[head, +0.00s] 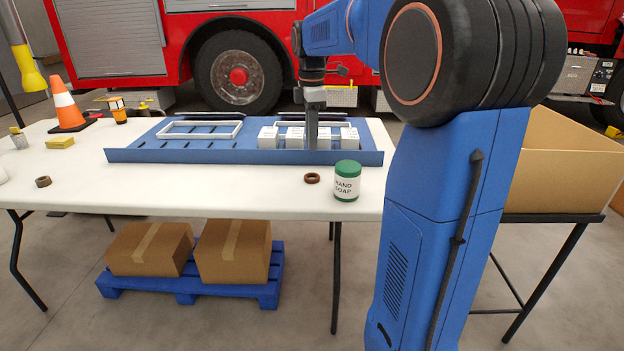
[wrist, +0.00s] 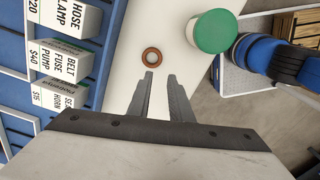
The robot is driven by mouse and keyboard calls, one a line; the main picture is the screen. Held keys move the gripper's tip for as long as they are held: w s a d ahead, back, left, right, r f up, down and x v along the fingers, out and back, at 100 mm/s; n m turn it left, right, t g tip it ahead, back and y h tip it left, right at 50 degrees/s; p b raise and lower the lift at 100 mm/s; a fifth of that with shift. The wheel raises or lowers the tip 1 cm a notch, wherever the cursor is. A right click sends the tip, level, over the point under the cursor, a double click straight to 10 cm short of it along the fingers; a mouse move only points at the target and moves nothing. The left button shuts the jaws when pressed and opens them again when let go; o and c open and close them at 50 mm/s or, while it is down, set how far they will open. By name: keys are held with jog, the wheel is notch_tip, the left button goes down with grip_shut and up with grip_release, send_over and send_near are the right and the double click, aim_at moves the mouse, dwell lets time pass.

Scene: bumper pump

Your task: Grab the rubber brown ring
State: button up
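A small brown ring (head: 312,178) lies flat on the white table, just left of the hand soap can in the head view. It also shows in the wrist view (wrist: 153,57), a little beyond my fingertips. My gripper (head: 312,140) points down over the blue tray's front edge in the head view. In the wrist view my gripper (wrist: 160,76) has its two fingers apart with nothing between them. A second, darker brown roll or ring (head: 43,182) lies at the table's left end.
A green-lidded hand soap can (head: 347,181) stands close to the ring. The blue tray (head: 200,155) holds white labelled boxes (head: 294,136) and a white frame. An orange cone (head: 67,108) stands at left. The front middle of the white table (head: 200,185) is clear.

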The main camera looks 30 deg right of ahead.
send_near(313, 173)
jog(key=s+a+f, duration=0.2)
jog(key=s, duration=0.1)
jog(key=shift+a+f, duration=0.2)
jog(key=shift+f, duration=0.15)
jog(key=shift+d+f, duration=0.15)
jog(key=shift+f, duration=1.15)
jog(key=shift+d+f, duration=0.15)
jog(key=shift+f, duration=1.15)
grip_shut()
